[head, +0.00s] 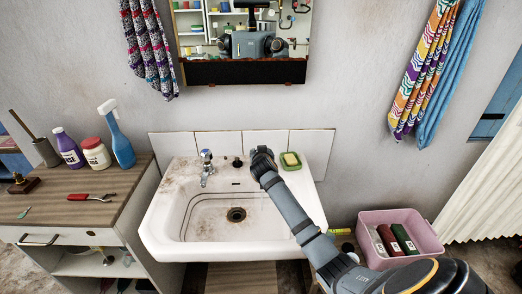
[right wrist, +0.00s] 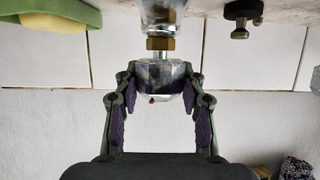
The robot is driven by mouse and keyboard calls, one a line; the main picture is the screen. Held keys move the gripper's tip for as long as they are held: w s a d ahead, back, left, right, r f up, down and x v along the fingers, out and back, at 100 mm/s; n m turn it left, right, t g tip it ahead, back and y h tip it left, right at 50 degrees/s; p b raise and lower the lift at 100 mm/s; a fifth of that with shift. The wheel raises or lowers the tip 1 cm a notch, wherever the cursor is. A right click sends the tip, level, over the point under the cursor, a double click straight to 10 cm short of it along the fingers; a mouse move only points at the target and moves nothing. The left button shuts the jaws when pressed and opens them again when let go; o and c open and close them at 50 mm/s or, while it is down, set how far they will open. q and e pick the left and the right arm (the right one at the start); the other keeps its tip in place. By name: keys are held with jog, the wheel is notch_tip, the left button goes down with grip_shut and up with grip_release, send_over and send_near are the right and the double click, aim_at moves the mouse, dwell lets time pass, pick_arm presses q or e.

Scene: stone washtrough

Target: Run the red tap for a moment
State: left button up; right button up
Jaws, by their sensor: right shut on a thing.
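The red tap's metal head (right wrist: 168,76), with a small red mark, shows in the right wrist view, which sees the scene upside down. My right gripper (right wrist: 160,84) is shut on it, one finger on each side. In the head view my right gripper (head: 262,158) is at the back right rim of the stone-white basin (head: 165,215) and hides the red tap. The other tap (head: 206,167), with a blue cap, stands to its left. The basin's drain (head: 236,215) is visible; I cannot see any water running. My left gripper is not in view.
A green soap dish (head: 290,164) with yellow soap sits just right of my gripper. A small dark fitting (head: 237,162) stands between the taps. A wooden counter (head: 60,205) with bottles is at left. A pink tub (head: 432,240) is at lower right. A mirror (head: 245,72) hangs above.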

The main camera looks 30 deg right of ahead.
jog(key=m+g+h+b, duration=0.2)
jog(key=m, duration=0.1)
jog(key=shift+f+h, duration=0.2)
jog(key=shift+h, duration=0.1)
jog(key=shift+r+m+g+h+b, duration=0.15)
jog(key=shift+m+g+h+b, duration=0.45)
jog(key=shift+m+g+b, duration=0.3)
jog(key=o, duration=1.2)
jog(key=shift+c, duration=0.2)
